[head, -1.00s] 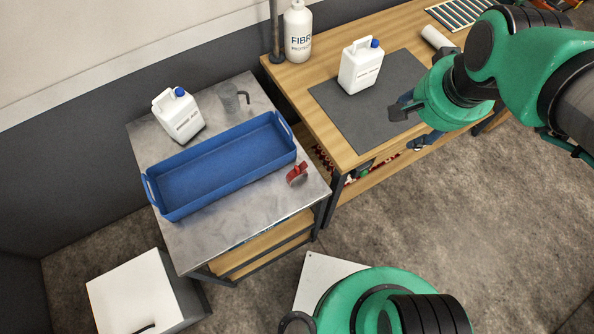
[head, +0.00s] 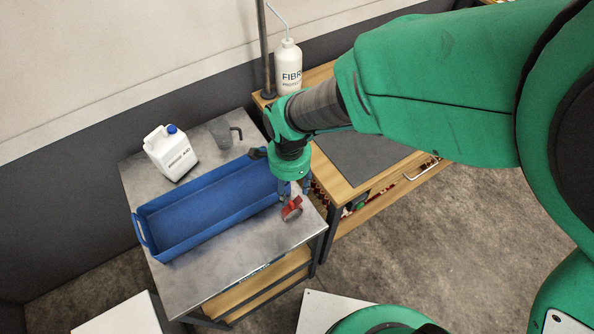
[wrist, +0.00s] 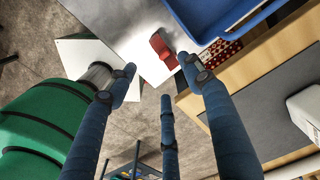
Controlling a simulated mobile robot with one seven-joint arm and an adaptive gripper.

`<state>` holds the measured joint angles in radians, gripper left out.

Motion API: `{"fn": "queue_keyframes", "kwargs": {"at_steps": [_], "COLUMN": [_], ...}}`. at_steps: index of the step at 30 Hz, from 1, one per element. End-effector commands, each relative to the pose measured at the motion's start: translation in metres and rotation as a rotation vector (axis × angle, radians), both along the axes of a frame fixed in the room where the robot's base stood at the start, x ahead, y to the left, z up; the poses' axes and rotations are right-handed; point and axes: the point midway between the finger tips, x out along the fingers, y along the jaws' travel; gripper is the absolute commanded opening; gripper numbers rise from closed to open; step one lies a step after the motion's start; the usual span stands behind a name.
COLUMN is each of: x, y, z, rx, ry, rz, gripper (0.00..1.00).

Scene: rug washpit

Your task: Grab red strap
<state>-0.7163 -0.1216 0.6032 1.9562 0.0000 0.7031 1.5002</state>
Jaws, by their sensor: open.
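The red strap (head: 292,209) is a small rolled piece near the right edge of the metal-topped table (head: 224,254), beside the blue tray (head: 190,243). In the wrist view the strap (wrist: 163,47) appears just beyond the fingertips, between the two longer fingers. My gripper (head: 293,190) points down above the strap in the head view and partly overlaps it. Its blue fingers are spread open and empty in the wrist view (wrist: 160,72). I cannot tell whether a fingertip touches the strap.
A white jug with a blue cap (head: 171,152) and a grey mug (head: 224,133) stand behind the tray. A wooden bench (head: 350,190) with a white bottle (head: 288,68) adjoins at right. The tray's blue wall (wrist: 215,35) is close to my fingers.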

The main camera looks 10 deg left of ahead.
Motion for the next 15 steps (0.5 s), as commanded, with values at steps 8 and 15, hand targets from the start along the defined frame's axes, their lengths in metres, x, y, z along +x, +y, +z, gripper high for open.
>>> {"fn": "queue_keyframes", "kwargs": {"at_steps": [8,15], "x": [-0.0004,-0.0006], "y": [0.0013,0.0010], "z": [-0.0011,-0.0082], "rx": [-0.001,-0.001], "ry": [0.001,0.001], "rz": [-0.004,-0.004], "gripper": [0.51,0.51]}}
